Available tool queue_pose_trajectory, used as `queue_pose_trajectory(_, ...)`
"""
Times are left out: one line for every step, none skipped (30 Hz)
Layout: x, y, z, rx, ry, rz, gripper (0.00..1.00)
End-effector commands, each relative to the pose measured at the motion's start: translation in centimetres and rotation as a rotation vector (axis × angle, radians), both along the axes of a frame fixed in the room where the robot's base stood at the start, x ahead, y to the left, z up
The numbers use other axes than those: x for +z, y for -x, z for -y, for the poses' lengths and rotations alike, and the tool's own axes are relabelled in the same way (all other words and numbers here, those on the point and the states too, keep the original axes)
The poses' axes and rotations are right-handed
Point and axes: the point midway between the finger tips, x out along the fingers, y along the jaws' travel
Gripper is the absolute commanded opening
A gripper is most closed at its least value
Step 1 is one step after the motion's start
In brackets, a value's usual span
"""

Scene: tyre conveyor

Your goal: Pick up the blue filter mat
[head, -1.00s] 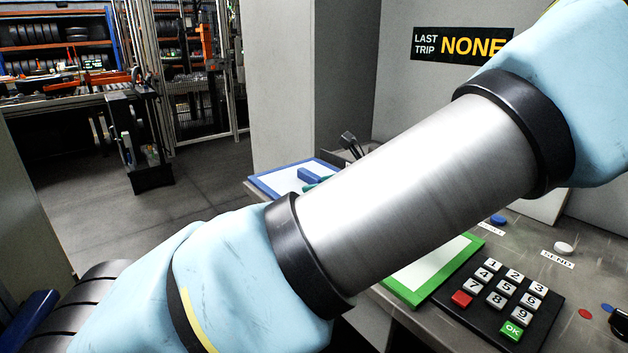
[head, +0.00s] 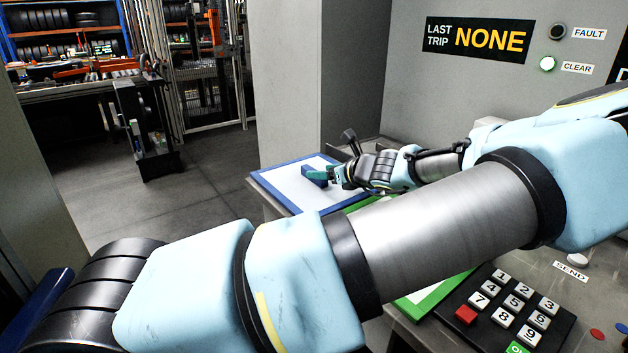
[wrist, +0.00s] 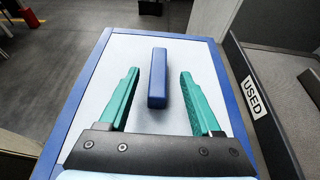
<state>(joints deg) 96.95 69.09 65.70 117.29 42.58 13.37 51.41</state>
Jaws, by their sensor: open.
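The blue filter mat (wrist: 158,78) is a small dark blue block lying on a white tray with a blue rim (wrist: 82,75). In the head view the mat (head: 314,174) shows at the left of my gripper (head: 338,175), on the same tray (head: 268,188). In the wrist view my gripper (wrist: 158,100) is open, with one green finger on each side of the mat. Gaps show between the mat and both fingers. I cannot tell how far the fingertips are above the tray.
A grey bin marked USED (wrist: 253,97) is right of the tray in the wrist view. A black keypad (head: 508,308) and a green-rimmed tray (head: 432,297) are nearer on the counter. A wall panel (head: 476,39) reads LAST TRIP NONE.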

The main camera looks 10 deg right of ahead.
Motion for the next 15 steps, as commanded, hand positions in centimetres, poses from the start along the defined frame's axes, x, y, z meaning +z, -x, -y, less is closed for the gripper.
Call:
queue_pose_trajectory(-0.1,-0.5,-0.5,0.003,-0.005,0.001,0.65)
queue_pose_trajectory(-0.3,-0.7,-0.6,0.001,-0.005,0.000,0.65)
queue_pose_trajectory(-0.5,-1.3,-0.9,0.003,-0.004,0.001,0.65)
queue_pose_trajectory(-0.6,-1.6,-1.0,0.003,-0.004,0.000,0.65)
queue_pose_trajectory(-0.8,-1.8,-1.1,0.002,-0.002,0.000,0.65)
queue_pose_trajectory(-1.0,-2.1,-1.2,0.001,-0.002,0.000,0.65)
queue_pose_trajectory(-1.1,-2.2,-1.3,0.001,-0.002,0.000,0.65)
queue_pose_trajectory(-1.1,-2.3,-1.3,0.001,-0.001,0.001,0.65)
queue_pose_trajectory(-1.2,-2.4,-1.3,0.001,0.000,0.000,0.65)
queue_pose_trajectory(-1.3,-2.4,-1.3,0.000,0.000,0.000,0.65)
queue_pose_trajectory(-1.3,-2.4,-1.3,0.000,0.000,0.000,0.65)
queue_pose_trajectory(-1.3,-2.4,-1.3,0.000,0.001,-0.001,0.65)
queue_pose_trajectory(-1.3,-2.4,-1.3,0.000,0.001,-0.001,0.65)
queue_pose_trajectory(-1.3,-2.4,-1.3,0.000,0.001,-0.001,0.65)
queue_pose_trajectory(-1.3,-2.4,-1.3,0.000,0.000,-0.001,0.65)
